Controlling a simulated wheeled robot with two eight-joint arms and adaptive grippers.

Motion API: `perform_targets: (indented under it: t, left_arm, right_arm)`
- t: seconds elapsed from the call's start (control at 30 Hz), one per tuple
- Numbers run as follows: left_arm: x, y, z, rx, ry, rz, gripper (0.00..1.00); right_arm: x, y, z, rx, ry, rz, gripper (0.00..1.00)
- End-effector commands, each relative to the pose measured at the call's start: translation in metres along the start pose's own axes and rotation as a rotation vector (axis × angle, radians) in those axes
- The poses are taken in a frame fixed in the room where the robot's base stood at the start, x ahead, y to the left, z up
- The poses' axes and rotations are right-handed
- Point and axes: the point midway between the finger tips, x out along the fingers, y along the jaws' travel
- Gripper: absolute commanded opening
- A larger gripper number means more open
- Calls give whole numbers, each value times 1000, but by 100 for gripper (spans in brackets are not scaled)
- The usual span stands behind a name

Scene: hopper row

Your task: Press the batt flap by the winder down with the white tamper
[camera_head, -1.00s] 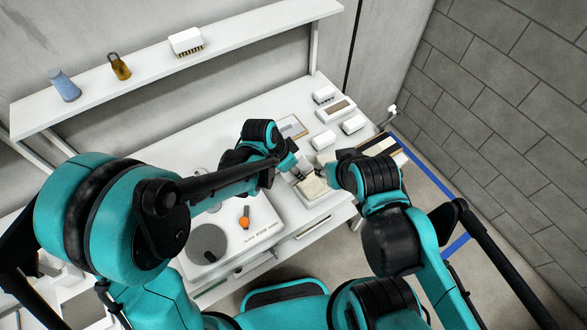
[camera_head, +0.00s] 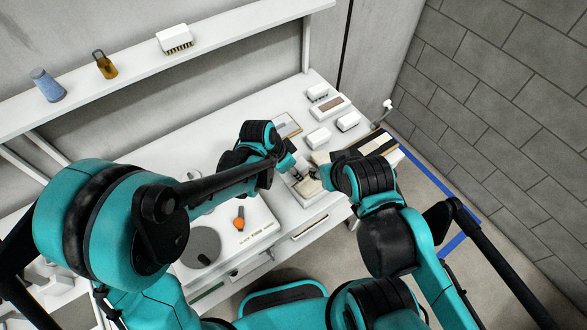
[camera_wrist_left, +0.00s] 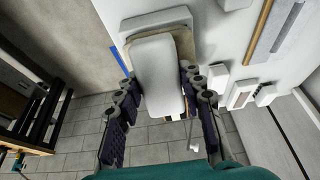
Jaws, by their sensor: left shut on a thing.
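My left gripper (camera_head: 301,174) is shut on a smooth white block, which looks like the white tamper (camera_wrist_left: 158,75). In the left wrist view the tamper lies between the two dark fingers, over a cream pad that looks like the batt flap (camera_wrist_left: 185,42). The pad shows in the head view (camera_head: 308,188), on a white box at the table's front right. I cannot tell whether the tamper touches the pad. My right gripper (camera_head: 326,177) is close beside the pad, its fingers mostly hidden. The likely winder, a white panel with a grey disc (camera_head: 203,243), is left of the box.
An orange-handled tool (camera_head: 239,223) lies on the panel. Several small white boxes, one of them (camera_head: 319,138), stand at the table's back right. The shelf behind holds a blue-grey cup (camera_head: 47,85), a brass padlock (camera_head: 105,65) and a white brush (camera_head: 174,39).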

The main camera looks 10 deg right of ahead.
Motion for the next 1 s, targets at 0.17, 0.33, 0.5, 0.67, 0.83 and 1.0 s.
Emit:
perform_targets:
  t: [0.17, 0.33, 0.5, 0.67, 0.83, 1.0]
  left_arm:
    - [0, 0, 0, 0, 0, 0, 3]
    - [3, 0, 0, 0, 0, 0, 3]
    - [9, 0, 0, 0, 0, 0, 3]
    - [14, 0, 0, 0, 0, 0, 3]
    - [19, 0, 0, 0, 0, 0, 3]
    - [24, 0, 0, 0, 0, 0, 3]
  right_arm:
    - [0, 0, 0, 0, 0, 0, 40]
    - [2, 0, 2, 0, 0, 0, 40]
    - [6, 0, 5, 0, 0, 0, 40]
    - [10, 0, 7, 0, 0, 0, 40]
    - [13, 0, 10, 0, 0, 0, 40]
    - [17, 0, 12, 0, 0, 0, 40]
